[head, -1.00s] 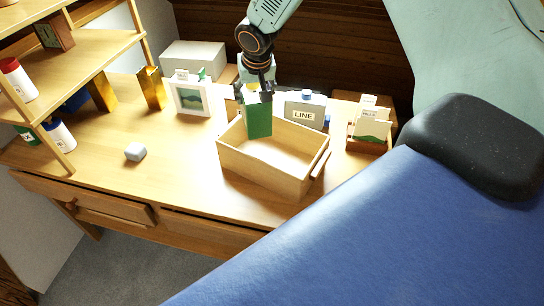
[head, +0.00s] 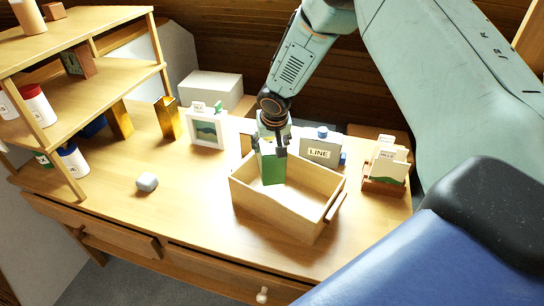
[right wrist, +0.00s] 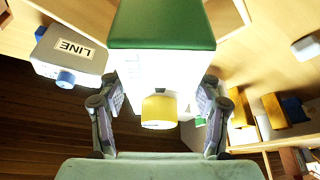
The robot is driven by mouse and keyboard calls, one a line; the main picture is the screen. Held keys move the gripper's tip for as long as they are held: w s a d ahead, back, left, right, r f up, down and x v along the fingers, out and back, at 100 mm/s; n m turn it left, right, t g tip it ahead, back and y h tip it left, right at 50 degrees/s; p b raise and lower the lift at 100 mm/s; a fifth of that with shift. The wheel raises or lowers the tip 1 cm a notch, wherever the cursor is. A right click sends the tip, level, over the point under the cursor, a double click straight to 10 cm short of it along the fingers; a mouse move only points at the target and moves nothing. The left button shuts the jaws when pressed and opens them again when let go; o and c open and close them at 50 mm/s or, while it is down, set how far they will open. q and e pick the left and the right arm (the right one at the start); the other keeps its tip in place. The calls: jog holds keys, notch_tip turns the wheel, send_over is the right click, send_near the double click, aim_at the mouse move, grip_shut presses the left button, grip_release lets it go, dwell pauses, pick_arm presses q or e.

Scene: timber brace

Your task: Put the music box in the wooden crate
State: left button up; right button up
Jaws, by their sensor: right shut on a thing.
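My right gripper (head: 272,143) is shut on a green-and-white box (head: 272,168). In the right wrist view the box shows a green end (right wrist: 162,28), a white side and a yellow cap-like part between the fingers. I cannot tell for certain that this is the music box. The open-topped wooden crate (head: 272,214) stands on the desk. The held box is upright over the crate's left rear part, its lower end within the crate's outline. I cannot tell if it touches the floor. My left gripper is not in view.
A grey container labelled LINE (head: 320,152) stands just behind the crate. A card holder (head: 384,186) is to its right.

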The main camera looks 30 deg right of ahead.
jog(key=shift+w+d+f, duration=0.1)
jog(key=shift+w+f, duration=0.05)
jog(key=shift+f, duration=0.25)
notch_tip(320, 180, down, 2)
jog(key=shift+f, duration=0.1)
jog(key=shift+a+f, duration=0.2)
jog(key=shift+f, duration=0.15)
jog(key=shift+d, duration=0.1)
